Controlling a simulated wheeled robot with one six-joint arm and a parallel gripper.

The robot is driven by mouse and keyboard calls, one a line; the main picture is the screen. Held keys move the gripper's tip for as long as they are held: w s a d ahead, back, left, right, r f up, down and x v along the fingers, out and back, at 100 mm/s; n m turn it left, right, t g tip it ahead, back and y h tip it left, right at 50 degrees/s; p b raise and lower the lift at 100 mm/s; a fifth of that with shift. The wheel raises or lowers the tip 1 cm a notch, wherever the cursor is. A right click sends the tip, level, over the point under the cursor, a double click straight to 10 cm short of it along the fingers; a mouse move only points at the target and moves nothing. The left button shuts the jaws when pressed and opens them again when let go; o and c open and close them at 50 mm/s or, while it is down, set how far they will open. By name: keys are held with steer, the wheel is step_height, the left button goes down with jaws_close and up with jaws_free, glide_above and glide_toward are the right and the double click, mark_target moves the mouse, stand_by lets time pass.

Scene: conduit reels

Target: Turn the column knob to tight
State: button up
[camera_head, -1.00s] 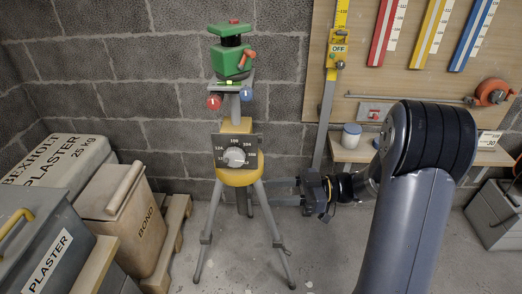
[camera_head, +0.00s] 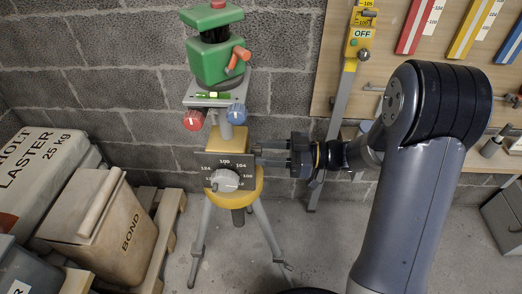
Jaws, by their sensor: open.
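A tripod with a yellow column block (camera_head: 215,143) stands before the block wall. A dark plate (camera_head: 243,172) with white numbers is on its front, and a round grey knob (camera_head: 225,180) sits on that plate. No "tight" mark can be read. My gripper (camera_head: 258,153) comes from the right with its two fingers pointing left. It is open and empty, its tips by the plate's upper right edge. The grey knob is below and left of the tips, not between them. I cannot tell whether the tips touch the plate.
Above the column are a red knob (camera_head: 193,120), a blue knob (camera_head: 237,115) and a green instrument (camera_head: 213,62) with an orange handle. A bond box (camera_head: 100,225) is at left. Floor right of the tripod is clear.

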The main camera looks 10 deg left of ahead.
steer(key=shift+a, duration=0.8)
steer(key=shift+c, duration=0.3)
steer(key=c, duration=0.6)
steer(key=shift+c, duration=0.2)
